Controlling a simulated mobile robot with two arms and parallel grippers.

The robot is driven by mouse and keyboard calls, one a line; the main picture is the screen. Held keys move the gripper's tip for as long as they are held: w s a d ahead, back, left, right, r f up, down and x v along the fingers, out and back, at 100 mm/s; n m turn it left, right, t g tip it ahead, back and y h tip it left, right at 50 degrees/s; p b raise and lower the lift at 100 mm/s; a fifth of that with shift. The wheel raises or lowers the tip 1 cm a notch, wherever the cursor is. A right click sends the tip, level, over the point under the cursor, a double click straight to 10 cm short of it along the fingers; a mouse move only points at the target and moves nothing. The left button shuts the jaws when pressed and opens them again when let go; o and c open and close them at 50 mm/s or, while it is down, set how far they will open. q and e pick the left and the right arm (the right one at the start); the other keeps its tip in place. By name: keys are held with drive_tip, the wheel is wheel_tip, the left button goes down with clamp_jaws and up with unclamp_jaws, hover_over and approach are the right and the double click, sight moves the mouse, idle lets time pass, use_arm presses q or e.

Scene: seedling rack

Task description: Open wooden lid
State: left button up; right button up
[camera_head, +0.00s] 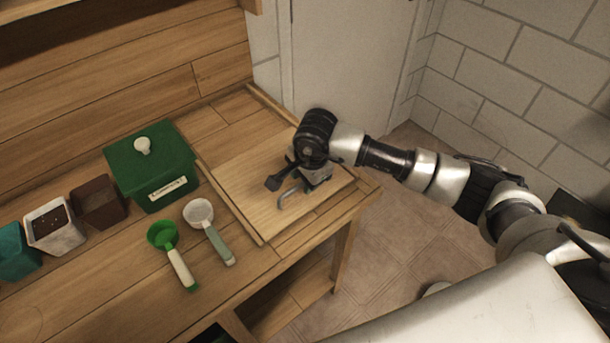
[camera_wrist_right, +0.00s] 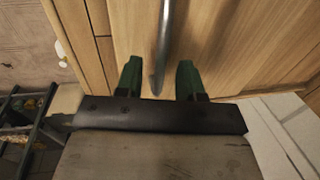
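The wooden lid (camera_head: 240,175) is a flat square panel lying closed in the right end of the wooden bench. A curved metal handle (camera_head: 284,197) stands on it. My right gripper (camera_head: 302,187) is low over the lid beside the handle, partly hidden by its own wrist. In the right wrist view, my right gripper (camera_wrist_right: 160,75) has two green fingers spread apart. The handle (camera_wrist_right: 164,45) runs between them with gaps on both sides. The lid's wood (camera_wrist_right: 215,45) fills the space behind. My left gripper is not in view.
A green lidded box (camera_head: 150,165) stands left of the lid. A green scoop (camera_head: 172,252) and a white-headed scoop (camera_head: 208,228) lie in front of it. Several small pots, including a brown one (camera_head: 98,202), stand farther left. A white door (camera_head: 345,60) and brick wall (camera_head: 520,70) are behind.

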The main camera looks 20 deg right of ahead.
drive_tip(key=shift+f, duration=0.1)
clamp_jaws()
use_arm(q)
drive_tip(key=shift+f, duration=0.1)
use_arm(e)
drive_tip(key=shift+w, duration=0.1)
